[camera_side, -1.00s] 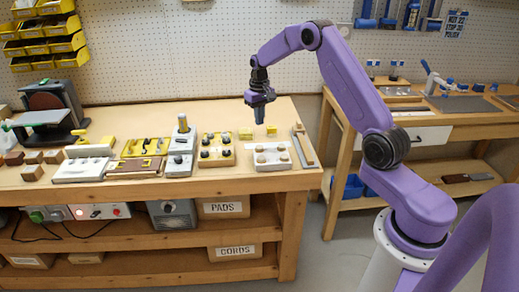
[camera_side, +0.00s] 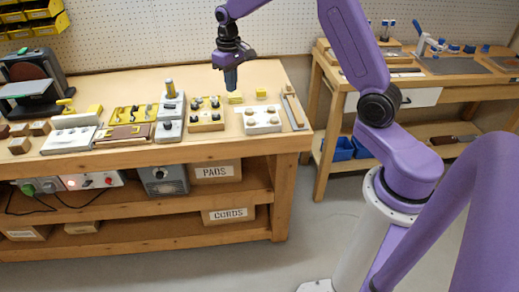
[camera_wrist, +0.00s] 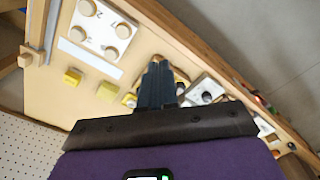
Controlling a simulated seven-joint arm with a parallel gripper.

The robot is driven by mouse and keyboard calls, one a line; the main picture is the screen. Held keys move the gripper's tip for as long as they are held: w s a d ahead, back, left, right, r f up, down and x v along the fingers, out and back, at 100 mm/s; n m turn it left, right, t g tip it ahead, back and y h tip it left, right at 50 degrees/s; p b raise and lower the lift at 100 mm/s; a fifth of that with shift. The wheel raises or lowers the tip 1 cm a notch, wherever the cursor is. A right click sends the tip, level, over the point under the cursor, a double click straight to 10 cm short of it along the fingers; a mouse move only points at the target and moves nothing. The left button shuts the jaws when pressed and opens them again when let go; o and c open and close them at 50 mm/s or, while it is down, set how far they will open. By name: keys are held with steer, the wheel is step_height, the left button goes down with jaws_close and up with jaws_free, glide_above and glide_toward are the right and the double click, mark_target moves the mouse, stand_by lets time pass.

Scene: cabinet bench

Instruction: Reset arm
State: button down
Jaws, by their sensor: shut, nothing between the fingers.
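My gripper (camera_side: 231,82) hangs pointing down above the back right part of the wooden bench (camera_side: 215,78). It is shut and empty. In the wrist view its closed fingers (camera_wrist: 158,75) point at the bench top. Two small yellow blocks lie near it: one (camera_side: 236,97) just below the fingertips in the side view, the other (camera_side: 261,93) to the right. The wrist view also shows yellow blocks (camera_wrist: 72,78). The gap between fingertips and bench is hard to judge.
A white panel with round knobs (camera_side: 262,118) and a yellow-based knob panel (camera_side: 205,122) stand in front of my gripper. A sander (camera_side: 30,85) stands at the left. The back middle of the bench is clear.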

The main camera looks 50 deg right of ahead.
steer(key=s+a+r+n, duration=0.2)
steer(key=s+a+n, duration=0.1)
steer(key=s+a, duration=0.4)
steer(key=s+a+r+n, duration=0.3)
steer(key=s+a, duration=0.3)
steer(key=s, duration=0.3)
steer(key=s+d+f+n, duration=0.1)
steer(key=s+n, duration=0.5)
steer(key=s, duration=1.5)
steer(key=shift+d, duration=0.35)
